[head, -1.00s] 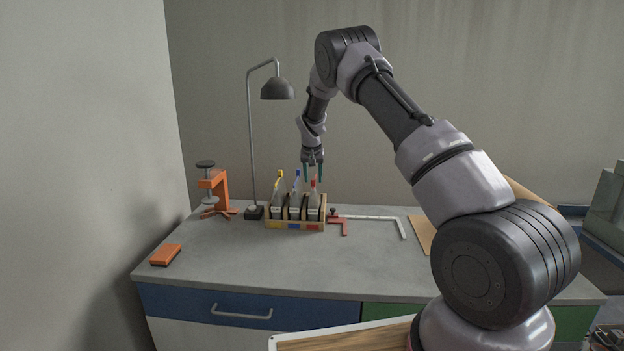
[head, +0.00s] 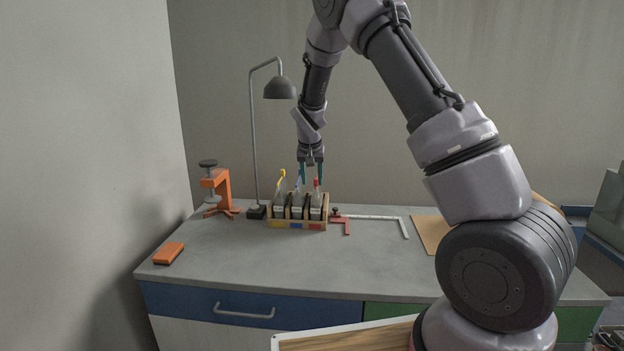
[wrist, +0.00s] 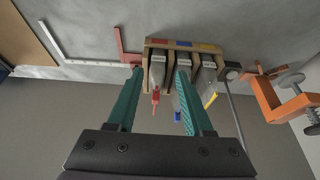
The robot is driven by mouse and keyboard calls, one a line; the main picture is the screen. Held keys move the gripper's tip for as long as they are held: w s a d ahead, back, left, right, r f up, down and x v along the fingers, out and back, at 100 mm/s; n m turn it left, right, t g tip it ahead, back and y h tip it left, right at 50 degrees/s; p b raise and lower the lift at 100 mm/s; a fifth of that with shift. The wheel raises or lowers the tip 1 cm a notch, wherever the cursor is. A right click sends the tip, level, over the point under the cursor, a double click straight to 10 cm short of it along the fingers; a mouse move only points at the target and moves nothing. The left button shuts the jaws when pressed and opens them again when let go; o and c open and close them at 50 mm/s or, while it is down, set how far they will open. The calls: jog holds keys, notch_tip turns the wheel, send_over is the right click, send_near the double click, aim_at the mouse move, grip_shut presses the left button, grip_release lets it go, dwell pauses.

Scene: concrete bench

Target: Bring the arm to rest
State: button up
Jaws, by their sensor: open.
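My gripper (head: 311,172) is open, with its green fingers pointing down above the wooden rack near the back of the bench. In the wrist view my gripper (wrist: 155,80) has its two fingers apart, and nothing is held between them. The wooden rack (head: 297,227) holds bottles with a yellow top (head: 282,173), a blue top (wrist: 177,116) and a red top (head: 316,183). The red-topped bottle (wrist: 157,75) lies in line with the gap between the fingers in the wrist view.
A desk lamp (head: 280,89) and an orange clamp (head: 221,188) stand left of the rack. A red-and-grey square (head: 370,217) lies to its right. An orange block (head: 168,253) lies at the bench's front left. The bench (head: 260,265) is clear in front.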

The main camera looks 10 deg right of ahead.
jog(key=s+d+r+y, duration=0.1)
jog(key=s+d+r, duration=0.2)
jog(key=s+r, duration=0.35)
jog(key=s+d+r+m+t+y, duration=0.1)
jog(key=s+d+r, duration=0.1)
jog(key=s+r, duration=0.45)
jog(key=s+d+r+y, duration=0.1)
jog(key=s+d+r, duration=0.25)
jog(key=r, duration=0.45)
jog(key=s+r+t, duration=0.1)
jog(key=s+r, duration=0.1)
jog(key=s, duration=0.9)
jog(key=s+r+t, duration=0.1)
jog(key=s+r, duration=0.2)
jog(key=s, duration=0.8)
jog(key=shift+s+d, duration=0.3)
jog(key=shift+d, duration=0.1)
